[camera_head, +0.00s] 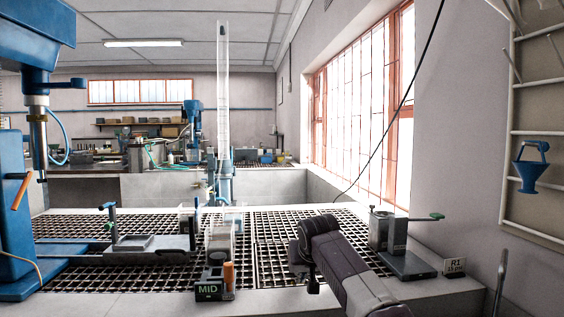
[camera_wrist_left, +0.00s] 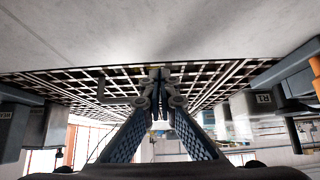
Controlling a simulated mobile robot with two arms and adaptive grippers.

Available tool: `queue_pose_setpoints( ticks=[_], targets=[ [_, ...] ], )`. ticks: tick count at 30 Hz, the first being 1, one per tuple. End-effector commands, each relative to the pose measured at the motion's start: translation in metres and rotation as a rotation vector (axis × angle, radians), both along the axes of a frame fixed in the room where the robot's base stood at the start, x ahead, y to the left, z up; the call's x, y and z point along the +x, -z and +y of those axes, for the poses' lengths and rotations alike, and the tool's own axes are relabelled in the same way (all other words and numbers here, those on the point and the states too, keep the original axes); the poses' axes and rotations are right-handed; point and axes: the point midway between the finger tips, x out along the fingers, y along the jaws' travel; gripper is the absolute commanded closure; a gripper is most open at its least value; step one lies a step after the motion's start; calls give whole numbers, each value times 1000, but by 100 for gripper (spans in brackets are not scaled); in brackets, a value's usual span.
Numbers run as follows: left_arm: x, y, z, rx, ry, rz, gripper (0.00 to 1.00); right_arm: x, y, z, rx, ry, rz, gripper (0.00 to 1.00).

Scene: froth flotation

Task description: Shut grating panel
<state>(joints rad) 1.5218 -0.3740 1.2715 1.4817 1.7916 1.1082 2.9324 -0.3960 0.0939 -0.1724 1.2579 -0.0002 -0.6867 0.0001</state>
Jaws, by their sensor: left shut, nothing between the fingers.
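The dark grating (camera_head: 281,226) covers the bench top in the head view, with a seam running front to back near the middle. It looks flat there; I cannot tell which section is the panel or whether an edge is raised. My left gripper (camera_head: 311,284) points down over the front part of the grating, right of the seam. In the left wrist view, the gripper's fingers (camera_wrist_left: 158,78) meet at the tips, empty, in front of the grating (camera_wrist_left: 95,82). A grey bar (camera_wrist_left: 118,100) lies beside them. Contact with the grating is unclear. My right gripper is not in view.
A block marked MID (camera_head: 209,291) with an orange cylinder (camera_head: 229,275) stands at the front. A grey metal pot on a base (camera_head: 404,264) stands right of my arm. A grey fixture (camera_head: 150,245) and a tall clear tube (camera_head: 223,100) stand left. A wall bounds the right.

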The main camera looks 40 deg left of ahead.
Motion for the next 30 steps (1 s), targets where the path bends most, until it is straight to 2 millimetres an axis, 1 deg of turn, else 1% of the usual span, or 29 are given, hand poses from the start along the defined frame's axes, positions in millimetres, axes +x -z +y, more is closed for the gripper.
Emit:
queue_pose_setpoints(
  ticks=[5,8,11,14,20,21,24,30],
  targets=[
    [-1,-2,-1,0,0,0,100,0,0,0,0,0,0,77],
    [-5,-9,-6,1,0,-1,100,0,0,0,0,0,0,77],
    [-12,-21,-15,2,0,-1,100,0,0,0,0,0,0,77],
    [-16,-25,-17,2,-4,2,100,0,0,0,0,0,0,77],
    [-22,-36,-27,2,-1,3,100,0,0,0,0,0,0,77],
    [-24,-42,-30,2,0,0,100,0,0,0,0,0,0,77],
    [-29,-49,-36,0,-1,1,100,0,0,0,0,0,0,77],
    [-32,-54,-40,-1,0,1,100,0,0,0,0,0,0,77]
  ],
)
